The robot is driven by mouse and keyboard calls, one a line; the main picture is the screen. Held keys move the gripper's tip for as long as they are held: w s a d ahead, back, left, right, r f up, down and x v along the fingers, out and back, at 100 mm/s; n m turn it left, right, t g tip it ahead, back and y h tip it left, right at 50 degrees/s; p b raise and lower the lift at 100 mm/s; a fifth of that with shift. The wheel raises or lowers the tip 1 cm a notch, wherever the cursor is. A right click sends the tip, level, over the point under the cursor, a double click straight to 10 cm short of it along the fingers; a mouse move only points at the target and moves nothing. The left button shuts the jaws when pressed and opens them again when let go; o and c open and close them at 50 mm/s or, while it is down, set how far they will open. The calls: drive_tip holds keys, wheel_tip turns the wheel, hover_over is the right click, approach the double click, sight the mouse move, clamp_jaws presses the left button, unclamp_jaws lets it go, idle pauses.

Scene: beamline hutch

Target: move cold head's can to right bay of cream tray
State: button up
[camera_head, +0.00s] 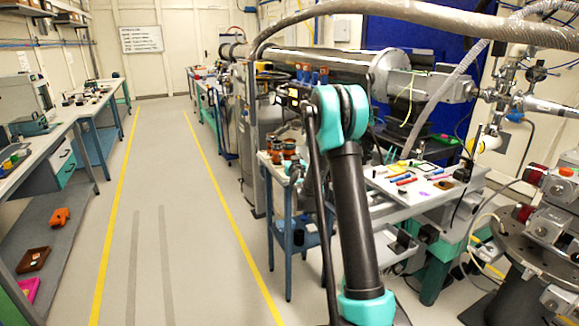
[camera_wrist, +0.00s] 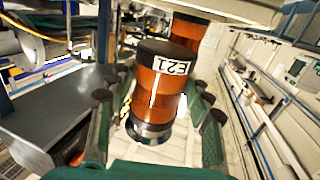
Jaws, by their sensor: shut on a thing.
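In the wrist view, an amber can (camera_wrist: 155,90) with a black lid, a silvery base and a white label reading "E21" stands between the fingers of my gripper (camera_wrist: 160,112). The gripper is shut on this can, with green-and-black fingers on both sides. A second amber can (camera_wrist: 188,32) with a dark top is close behind it. In the head view, amber cans (camera_head: 289,148) show at the small blue-legged table (camera_head: 272,170), beside my arm. My arm partly hides the gripper there. I cannot make out the cream tray or the cold head with certainty.
A bench (camera_head: 425,203) with coloured tools is right of my arm. A hose and beam pipe (camera_head: 325,66) run above. Brown (camera_head: 33,259) and pink (camera_head: 27,290) trays lie on the left lower shelf. The aisle floor (camera_head: 185,220) is clear.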

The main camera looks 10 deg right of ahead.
drive_tip(key=shift+f, duration=1.95)
drive_tip(key=o, duration=1.2)
drive_tip(key=shift+f, duration=0.15)
